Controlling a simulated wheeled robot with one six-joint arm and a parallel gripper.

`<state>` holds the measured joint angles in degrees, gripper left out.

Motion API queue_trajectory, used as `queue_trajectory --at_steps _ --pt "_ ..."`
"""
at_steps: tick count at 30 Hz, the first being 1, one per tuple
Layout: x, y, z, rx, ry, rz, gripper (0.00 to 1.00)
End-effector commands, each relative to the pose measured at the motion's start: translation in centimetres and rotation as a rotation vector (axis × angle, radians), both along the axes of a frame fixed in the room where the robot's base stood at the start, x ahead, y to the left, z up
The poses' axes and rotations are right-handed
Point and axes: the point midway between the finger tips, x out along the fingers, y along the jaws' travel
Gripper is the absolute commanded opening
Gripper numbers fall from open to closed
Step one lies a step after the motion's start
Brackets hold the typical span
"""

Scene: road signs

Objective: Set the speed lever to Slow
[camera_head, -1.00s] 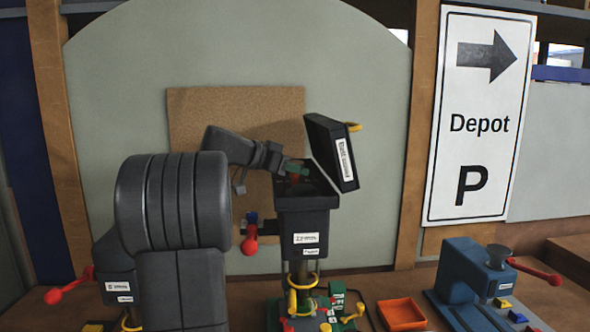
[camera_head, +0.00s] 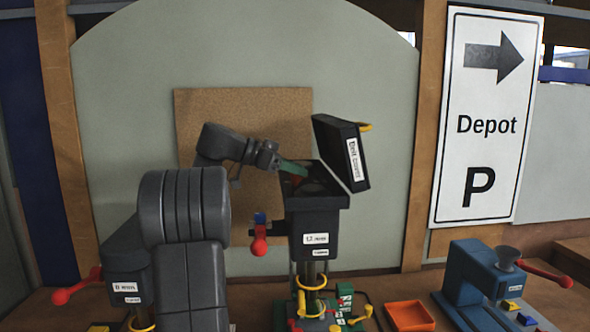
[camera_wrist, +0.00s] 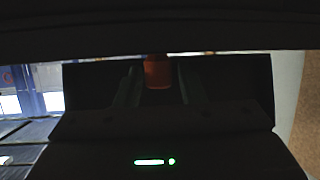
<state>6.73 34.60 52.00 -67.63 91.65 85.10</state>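The middle machine (camera_head: 316,222) has a dark top box with its "Belt cover" lid (camera_head: 342,150) tilted open. My gripper (camera_head: 298,170) reaches into this box from the left, its greenish fingers over the opening. An orange-red piece (camera_head: 296,181) shows just below the fingers; I cannot tell whether it is the speed lever. In the wrist view an orange-red knob (camera_wrist: 157,72) sits between my two dark fingers, with a gap visible on each side. No Slow mark is readable.
A red-knobbed handle (camera_head: 259,246) sticks out left of the middle machine. Another machine (camera_head: 127,270) stands at left, partly behind my arm. A blue machine (camera_head: 475,275) and an orange tray (camera_head: 410,316) are at right. A Depot sign (camera_head: 485,120) is behind.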

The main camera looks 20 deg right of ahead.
Motion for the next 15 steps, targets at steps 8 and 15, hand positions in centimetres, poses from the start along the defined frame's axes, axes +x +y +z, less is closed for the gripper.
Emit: queue_trajectory --at_steps 8,15 --pt "0.0 0.0 0.0 0.001 0.001 0.0 0.44" --pt "0.3 1.7 0.5 0.0 -0.001 0.003 0.44"
